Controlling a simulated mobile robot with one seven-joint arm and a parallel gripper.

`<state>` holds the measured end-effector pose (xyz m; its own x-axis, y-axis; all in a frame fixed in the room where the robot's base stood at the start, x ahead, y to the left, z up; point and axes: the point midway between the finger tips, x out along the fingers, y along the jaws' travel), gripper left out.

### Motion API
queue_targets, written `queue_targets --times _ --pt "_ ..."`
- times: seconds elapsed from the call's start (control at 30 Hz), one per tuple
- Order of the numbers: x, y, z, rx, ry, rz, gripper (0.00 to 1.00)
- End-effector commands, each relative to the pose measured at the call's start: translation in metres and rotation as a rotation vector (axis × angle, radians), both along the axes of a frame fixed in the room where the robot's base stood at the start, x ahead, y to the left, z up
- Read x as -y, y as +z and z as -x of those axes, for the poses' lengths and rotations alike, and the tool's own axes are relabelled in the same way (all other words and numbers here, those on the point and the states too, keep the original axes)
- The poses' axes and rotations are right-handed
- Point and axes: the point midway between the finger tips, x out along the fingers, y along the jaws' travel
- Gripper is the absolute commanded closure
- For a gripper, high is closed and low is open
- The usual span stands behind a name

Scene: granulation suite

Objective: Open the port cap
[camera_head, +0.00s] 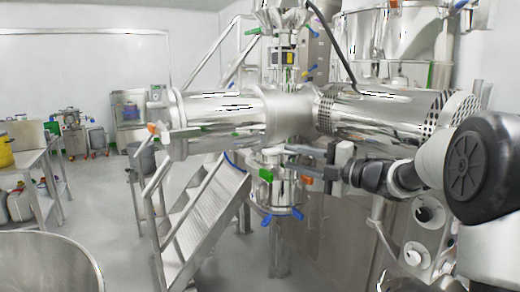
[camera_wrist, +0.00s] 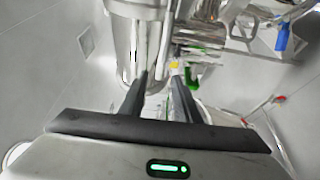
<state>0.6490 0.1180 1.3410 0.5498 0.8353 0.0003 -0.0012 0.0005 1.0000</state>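No part can be singled out with certainty as the port cap. A small steel vessel (camera_head: 266,192) with green, orange and blue handles hangs under the large horizontal steel cylinder (camera_head: 225,112) in the head view. My gripper (camera_head: 290,157) reaches in from the right, with its fingers close to the top of this vessel. In the wrist view, the two dark fingers (camera_wrist: 160,78) stand apart, with no held object visible between them. A shiny upright steel cylinder (camera_wrist: 138,35) and a small yellow part (camera_wrist: 177,65) show beyond the fingertips. Contact cannot be told.
Metal steps with rails (camera_head: 205,210) stand left of the vessel. A steel table (camera_head: 30,160) is at the far left, and a large round steel bowl (camera_head: 50,265) is in the front left. A blue handle (camera_wrist: 283,35) shows at upper right. Open floor lies between table and steps.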

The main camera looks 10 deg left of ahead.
Motion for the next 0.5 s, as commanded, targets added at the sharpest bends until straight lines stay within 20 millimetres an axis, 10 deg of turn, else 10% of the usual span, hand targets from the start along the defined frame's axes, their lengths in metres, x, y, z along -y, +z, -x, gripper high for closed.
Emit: queue_targets --times 0.5 --pt "-0.088 0.001 -0.058 -0.001 0.0 -0.001 0.7"
